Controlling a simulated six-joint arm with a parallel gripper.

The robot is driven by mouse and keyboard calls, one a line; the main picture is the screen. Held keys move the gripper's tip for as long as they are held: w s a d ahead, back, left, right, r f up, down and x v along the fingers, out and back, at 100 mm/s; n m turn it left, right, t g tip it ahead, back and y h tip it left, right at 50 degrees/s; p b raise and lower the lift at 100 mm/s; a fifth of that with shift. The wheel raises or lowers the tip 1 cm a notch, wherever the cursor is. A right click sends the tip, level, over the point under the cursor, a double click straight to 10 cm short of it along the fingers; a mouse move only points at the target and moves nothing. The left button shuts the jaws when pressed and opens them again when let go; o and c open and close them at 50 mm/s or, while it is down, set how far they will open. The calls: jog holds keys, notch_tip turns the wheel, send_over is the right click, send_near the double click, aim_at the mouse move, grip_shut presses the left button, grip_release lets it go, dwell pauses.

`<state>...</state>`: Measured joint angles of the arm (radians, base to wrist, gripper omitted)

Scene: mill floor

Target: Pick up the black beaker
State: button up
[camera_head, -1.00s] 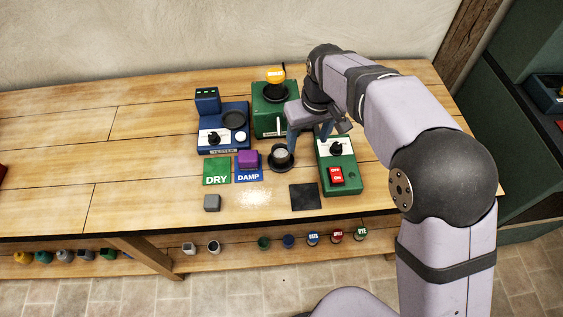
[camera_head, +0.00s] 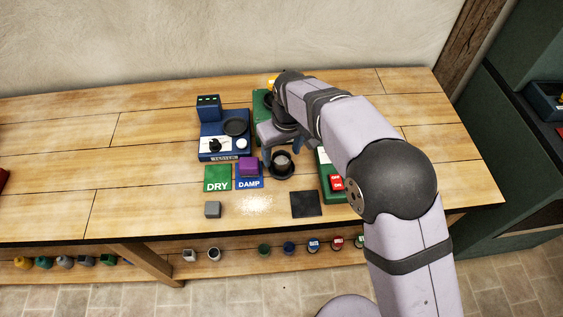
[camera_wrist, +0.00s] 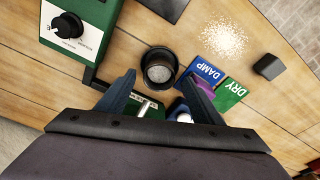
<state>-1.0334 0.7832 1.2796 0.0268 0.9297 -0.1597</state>
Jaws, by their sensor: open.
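The black beaker (camera_head: 281,163) stands upright on the bench, on a dark round base, beside the green machine. In the wrist view the beaker (camera_wrist: 159,66) is seen from above, with pale grainy material inside. My gripper (camera_head: 282,158) is open, and its two blue-grey fingers in the wrist view (camera_wrist: 160,88) are spread apart. The beaker lies just beyond the fingertips, roughly in line with the gap between them. Nothing is held. I cannot tell the exact height of the fingertips over the beaker.
Close by are a green machine with a red switch (camera_head: 337,183), a blue tester (camera_head: 224,147), a purple block (camera_head: 248,164) by the DAMP card (camera_head: 249,183), and the DRY card (camera_head: 217,180). A grey block (camera_head: 212,209), spilled grains (camera_head: 256,203) and a dark mat (camera_head: 306,203) lie in front.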

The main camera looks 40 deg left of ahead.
aim_at(281, 158)
jog(key=shift+w+a+f+p, duration=0.15)
jog(key=shift+f+p, duration=0.2)
jog(key=shift+f, duration=0.65)
jog(key=shift+w+a+f+p, duration=0.1)
jog(key=shift+f+p, duration=0.2)
jog(key=shift+f, duration=0.65)
jog(key=c, duration=1.2)
